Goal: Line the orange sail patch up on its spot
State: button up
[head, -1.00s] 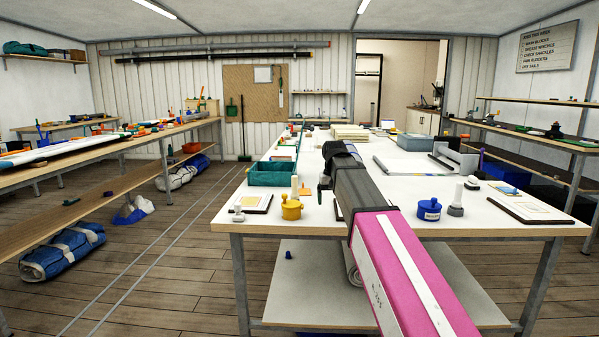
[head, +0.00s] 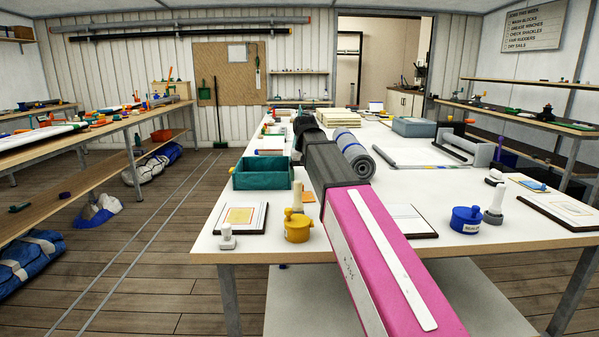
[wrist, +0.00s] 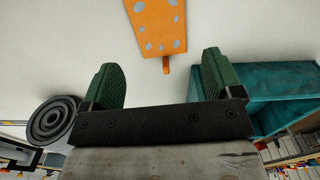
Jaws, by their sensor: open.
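The orange sail patch (wrist: 159,25) lies flat on the white tabletop in the wrist view, with grey spots and a small tab. In the head view only an orange piece (head: 308,197) shows beside my pink arm, the rest hidden. My gripper (wrist: 162,76) is open and empty, its green fingers apart, with the patch beyond the fingertips and not between them. A framed card (head: 240,217) with an orange-yellow square lies at the table's near left. I cannot tell whether it is the patch's spot.
A teal bin (head: 262,174) stands left of my arm, a rolled grey mat (head: 353,155) right of it. A yellow pot (head: 297,229), a blue pot (head: 466,220) and another card (head: 412,220) sit near the front edge. White tabletop is clear between the mat and the blue pot.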

aim_at(305, 196)
jog(key=shift+f, duration=3.45)
jog(key=shift+c, duration=1)
jog(key=c, duration=0.4)
